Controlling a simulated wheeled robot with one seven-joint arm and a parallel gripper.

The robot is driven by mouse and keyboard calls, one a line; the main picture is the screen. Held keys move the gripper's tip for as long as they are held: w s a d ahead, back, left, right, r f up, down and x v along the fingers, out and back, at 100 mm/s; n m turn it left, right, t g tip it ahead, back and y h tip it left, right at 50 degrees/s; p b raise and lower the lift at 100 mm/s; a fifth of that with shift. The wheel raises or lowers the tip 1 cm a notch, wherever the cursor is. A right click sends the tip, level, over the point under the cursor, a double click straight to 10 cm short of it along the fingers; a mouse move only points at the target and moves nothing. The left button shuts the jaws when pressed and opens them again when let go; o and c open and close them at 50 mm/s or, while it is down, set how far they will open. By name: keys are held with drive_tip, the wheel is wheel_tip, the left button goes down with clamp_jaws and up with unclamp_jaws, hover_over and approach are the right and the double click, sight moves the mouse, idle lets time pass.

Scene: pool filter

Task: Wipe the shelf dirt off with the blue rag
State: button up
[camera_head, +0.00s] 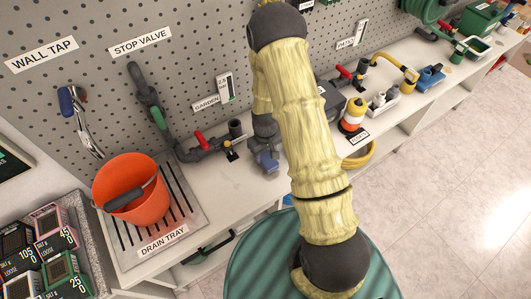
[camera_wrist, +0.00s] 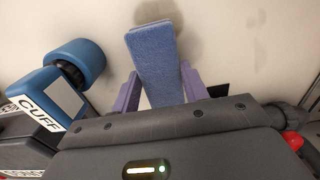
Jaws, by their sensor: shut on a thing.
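The blue rag (camera_wrist: 155,55) is a folded, fuzzy strip in the wrist view. My gripper (camera_wrist: 160,86) is shut on it, with a purple finger on each side, and its far end points away over the white shelf (camera_wrist: 245,60). A brownish-grey smudge (camera_wrist: 190,22) shows on the white surface beside the rag's far end; whether it is dirt or partly shadow I cannot tell. Whether the rag touches the shelf is unclear.
A blue fitting (camera_wrist: 80,65) with a CUFF label stands left of my gripper. An orange bucket (camera_head: 130,195) sits on the drain tray (camera_head: 185,225). A grey pipe with a red-handled valve (camera_head: 205,147) lies along the pegboard. An orange-and-white bottle (camera_head: 354,115) stands right of my arm.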

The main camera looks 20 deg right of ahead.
drive_tip(key=shift+f+b, duration=0.5)
drive_tip(key=shift+f, duration=0.25)
drive_tip(key=shift+s+d+r, duration=0.1)
drive_tip(key=shift+s+d, duration=0.1)
drive_tip(key=shift+s, duration=0.4)
drive_tip(key=shift+s+d+r, duration=0.1)
drive_tip(key=shift+s+d, duration=0.05)
drive_tip(key=shift+s, duration=0.4)
drive_tip(key=shift+w+f, duration=0.1)
drive_tip(key=shift+w, duration=0.05)
drive_tip(key=shift+w+a+f, duration=0.1)
drive_tip(key=shift+w+a, duration=0.1)
drive_tip(key=shift+w, duration=0.3)
drive_tip(key=shift+w+a, duration=0.15)
drive_tip(key=shift+w, duration=0.35)
drive_tip(key=shift+s, duration=0.15)
drive_tip(key=shift+s+d, duration=0.2)
drive_tip(key=shift+s, duration=0.3)
drive_tip(key=shift+s+d, duration=0.15)
drive_tip(key=shift+s, duration=0.35)
